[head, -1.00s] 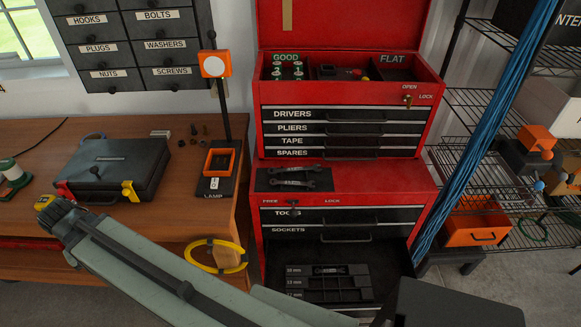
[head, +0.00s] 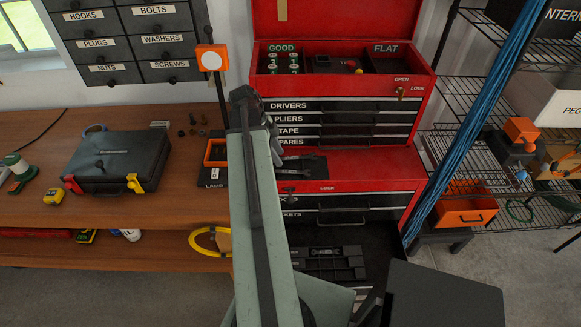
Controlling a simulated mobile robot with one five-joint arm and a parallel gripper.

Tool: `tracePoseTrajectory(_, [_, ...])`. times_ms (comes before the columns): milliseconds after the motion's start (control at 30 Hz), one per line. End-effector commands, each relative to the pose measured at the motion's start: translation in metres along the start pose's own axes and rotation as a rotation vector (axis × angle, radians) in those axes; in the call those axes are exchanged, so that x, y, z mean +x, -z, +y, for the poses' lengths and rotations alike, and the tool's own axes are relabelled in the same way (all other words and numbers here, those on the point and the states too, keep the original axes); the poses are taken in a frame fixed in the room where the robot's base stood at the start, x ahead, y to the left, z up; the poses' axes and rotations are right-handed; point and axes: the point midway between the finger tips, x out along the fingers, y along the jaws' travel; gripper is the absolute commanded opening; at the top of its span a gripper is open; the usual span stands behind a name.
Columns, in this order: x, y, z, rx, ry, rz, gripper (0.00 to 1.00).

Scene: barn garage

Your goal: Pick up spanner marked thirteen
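No marking of thirteen can be read on any spanner. A black mat (head: 321,165) lies on the red ledge of the tool chest, with dark spanners (head: 299,157) on it, partly hidden behind my arm. Another small spanner (head: 328,251) appears to lie in the top slot of the black slotted tray (head: 345,263) in the open lower drawer. The tray's size labels are hidden by my arm. My arm rises through the middle of the view; its dark far end (head: 243,97) is in front of the chest's left edge.
The wooden bench (head: 130,208) on the left holds a black case (head: 117,160), a tape measure (head: 54,197) and a lamp base. Blue cables (head: 480,125) and wire shelves stand right of the chest.

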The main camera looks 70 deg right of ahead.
Motion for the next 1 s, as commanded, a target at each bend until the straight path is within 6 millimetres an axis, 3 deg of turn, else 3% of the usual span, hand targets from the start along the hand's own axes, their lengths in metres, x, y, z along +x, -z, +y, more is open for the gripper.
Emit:
tracePoseTrajectory(133, [0.024, -0.004, -0.001, -0.002, 0.001, -0.001, 0.4])
tracePoseTrajectory(367, [0.03, -0.003, -0.002, -0.005, 0.002, -0.001, 0.4])
tracePoseTrajectory(633, [0.075, -0.006, -0.007, -0.005, 0.001, -0.002, 0.4])
tracePoseTrajectory(900, [0.074, -0.003, -0.007, -0.007, 0.002, -0.002, 0.4])
tracePoseTrajectory(1000, [0.074, -0.003, -0.008, -0.007, 0.002, -0.002, 0.12])
